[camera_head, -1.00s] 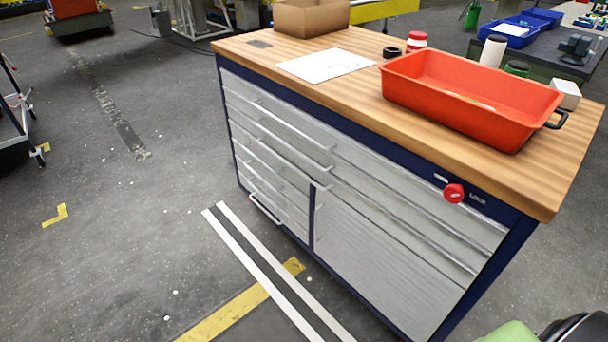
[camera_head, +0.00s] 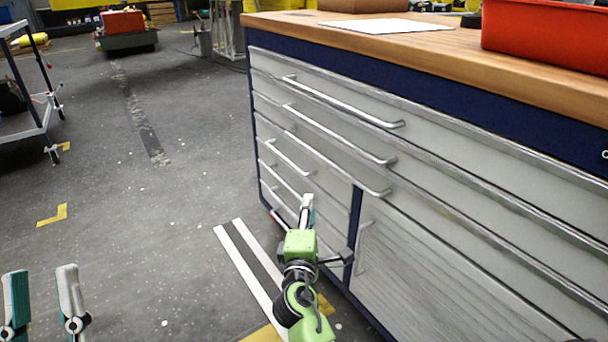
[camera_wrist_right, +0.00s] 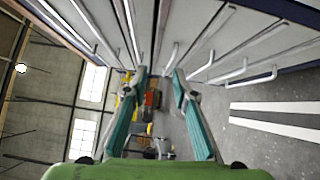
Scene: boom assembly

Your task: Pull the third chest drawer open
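The chest (camera_head: 256,125) stands on the right with all its visible drawers shut. Its third drawer (camera_head: 325,170), counted from the top, has a long silver handle (camera_head: 372,187) below two similar wide handles. My right gripper (camera_head: 307,203) is in front of the chest's left part, below and left of that handle's right end. In the right wrist view my right gripper (camera_wrist_right: 159,74) is open and empty, and the chest's handles (camera_wrist_right: 160,35) pass above and beside the fingers. My left gripper (camera_head: 42,272) is open and empty at the lower left, away from the chest.
A red bin (camera_head: 545,38) and a white sheet (camera_head: 385,26) lie on the wooden top. A cabinet door with an upright handle (camera_head: 363,248) is below the drawers at right. A cart (camera_head: 28,85) stands at far left. The floor (camera_head: 150,215) left of the chest is clear.

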